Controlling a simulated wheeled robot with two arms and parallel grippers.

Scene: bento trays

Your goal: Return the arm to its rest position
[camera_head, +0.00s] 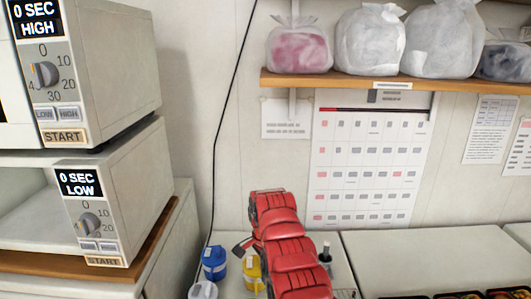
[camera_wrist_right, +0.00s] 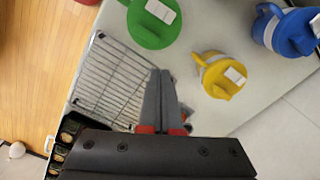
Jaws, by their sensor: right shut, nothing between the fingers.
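My right gripper (camera_wrist_right: 161,78) shows in the wrist view with its two grey fingers together and nothing between them. Its fingertips lie, in the picture, over the edge of a wire rack (camera_wrist_right: 108,82). My red right arm (camera_head: 290,250) reaches up from the bottom middle of the head view and covers part of the counter. My left arm and left gripper are not in view.
The wrist view also shows a green cup (camera_wrist_right: 153,22). Two microwaves (camera_head: 120,60) (camera_head: 130,190) stand stacked left. A shelf (camera_head: 400,84) holds bags above.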

